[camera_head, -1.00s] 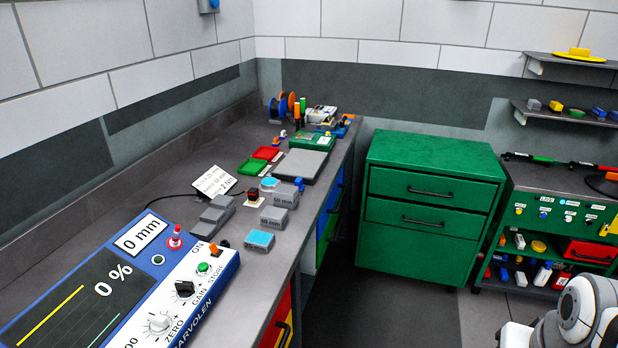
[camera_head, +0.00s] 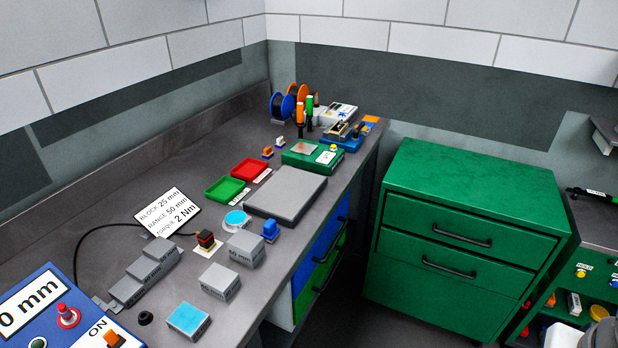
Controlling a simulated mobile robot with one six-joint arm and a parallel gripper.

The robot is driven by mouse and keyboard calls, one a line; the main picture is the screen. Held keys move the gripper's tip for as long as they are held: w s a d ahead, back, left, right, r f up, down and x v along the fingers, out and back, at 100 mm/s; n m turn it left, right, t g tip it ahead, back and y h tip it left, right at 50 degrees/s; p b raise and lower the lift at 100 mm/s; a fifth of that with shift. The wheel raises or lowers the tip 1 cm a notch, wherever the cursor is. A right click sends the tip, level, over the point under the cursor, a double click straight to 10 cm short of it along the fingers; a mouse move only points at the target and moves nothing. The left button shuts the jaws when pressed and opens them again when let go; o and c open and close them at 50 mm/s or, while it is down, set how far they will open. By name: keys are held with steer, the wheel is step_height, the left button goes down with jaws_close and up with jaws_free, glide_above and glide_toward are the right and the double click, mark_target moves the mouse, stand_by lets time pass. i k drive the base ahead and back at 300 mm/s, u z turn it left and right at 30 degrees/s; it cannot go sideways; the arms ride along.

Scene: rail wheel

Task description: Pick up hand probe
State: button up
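No item is clearly marked as the hand probe. A small black block with an orange-red top (camera_head: 206,240) stands on a white label on the grey bench. A small blue piece (camera_head: 270,230) stands to its right. I cannot tell which piece the cable joins. My gripper is not in view; only a bit of my white arm shows at the lower right corner.
Grey step blocks (camera_head: 144,274), a 50 mm block (camera_head: 245,249), another grey block (camera_head: 220,282) and a cyan-topped block (camera_head: 188,320) crowd the bench front. Green tray (camera_head: 226,189), red tray (camera_head: 249,169) and a grey plate (camera_head: 286,193) lie behind. A green cabinet (camera_head: 455,240) stands right.

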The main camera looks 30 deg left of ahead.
mark_target(206, 238)
steer(key=z, duration=0.05)
steer(key=i, duration=1.8)
steer(key=u, duration=1.1)
steer(key=k, duration=0.1)
steer(key=u, duration=2.45)
steer(key=i, duration=1)
steer(key=u, duration=0.1)
